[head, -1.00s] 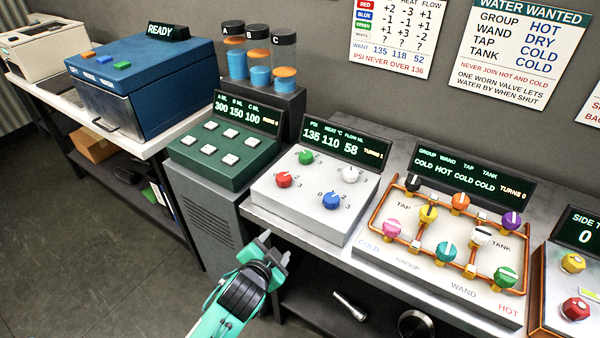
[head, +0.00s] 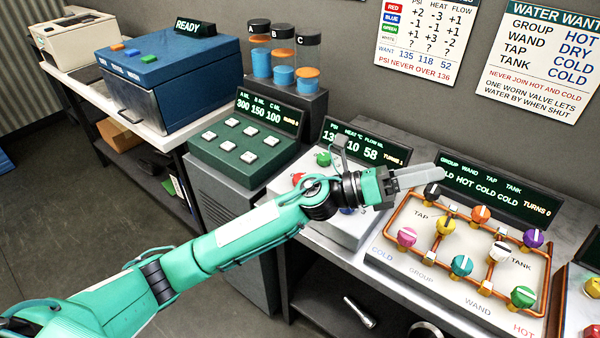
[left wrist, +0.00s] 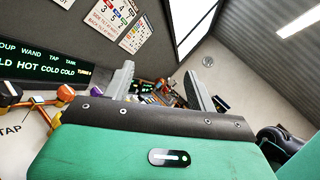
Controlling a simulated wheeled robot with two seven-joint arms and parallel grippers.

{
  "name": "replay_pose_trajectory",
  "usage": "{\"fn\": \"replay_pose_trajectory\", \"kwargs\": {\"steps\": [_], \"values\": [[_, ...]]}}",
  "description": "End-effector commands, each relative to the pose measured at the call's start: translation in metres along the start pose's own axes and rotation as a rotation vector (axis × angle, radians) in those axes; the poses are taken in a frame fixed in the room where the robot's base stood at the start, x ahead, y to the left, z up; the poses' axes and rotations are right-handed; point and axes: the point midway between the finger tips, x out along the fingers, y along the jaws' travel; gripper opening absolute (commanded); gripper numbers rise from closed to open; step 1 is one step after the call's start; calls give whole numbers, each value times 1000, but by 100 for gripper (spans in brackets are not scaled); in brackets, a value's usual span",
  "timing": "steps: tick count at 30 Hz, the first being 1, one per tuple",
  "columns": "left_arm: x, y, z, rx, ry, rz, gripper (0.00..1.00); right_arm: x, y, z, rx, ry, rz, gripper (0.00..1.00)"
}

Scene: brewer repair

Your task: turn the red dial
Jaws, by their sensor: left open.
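The red dial (head: 298,180) is on the white dial box (head: 276,188), partly covered by my left arm. The green dial (head: 323,158) shows behind it. The blue dial is mostly hidden under the arm; the white dial is hidden. My left gripper (head: 432,176) is open and empty. It reaches across above the box, well right of the red dial, with its fingers pointing right in front of the pipe panel's display. Both spread fingers (left wrist: 160,88) show in the left wrist view, with nothing between them. My right gripper is not in view.
The pipe panel (head: 395,262) with several coloured knobs stands at the right. The green button box (head: 200,150) is left of the dial box, and a blue brewer (head: 190,85) is further left. Another red knob (head: 592,332) is at the lower right edge.

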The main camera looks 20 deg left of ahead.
Motion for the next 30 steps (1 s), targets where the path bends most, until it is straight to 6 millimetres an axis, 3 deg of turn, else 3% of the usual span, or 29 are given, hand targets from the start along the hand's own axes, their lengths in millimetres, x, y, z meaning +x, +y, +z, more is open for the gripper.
{"fn": "replay_pose_trajectory", "kwargs": {"steps": [3, 6, 10, 13, 17, 21, 27, 30], "values": [[8, 3, -17, 239, 248, -80, 57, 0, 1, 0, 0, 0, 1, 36], [3, 14, -31, 421, 463, -138, 57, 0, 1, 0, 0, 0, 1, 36], [-19, 39, -39, 634, 756, -197, 57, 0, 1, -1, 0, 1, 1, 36], [-46, 64, -31, 770, 991, -229, 57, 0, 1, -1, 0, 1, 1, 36], [-91, 96, 0, 902, 1307, -245, 57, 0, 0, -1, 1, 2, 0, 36], [-145, 120, 53, 967, 1637, -235, 57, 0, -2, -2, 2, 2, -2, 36], [-200, 125, 122, 949, 1954, -200, 57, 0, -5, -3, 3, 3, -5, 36], [-213, 123, 139, 930, 2024, -188, 57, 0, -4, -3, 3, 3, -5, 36]]}}
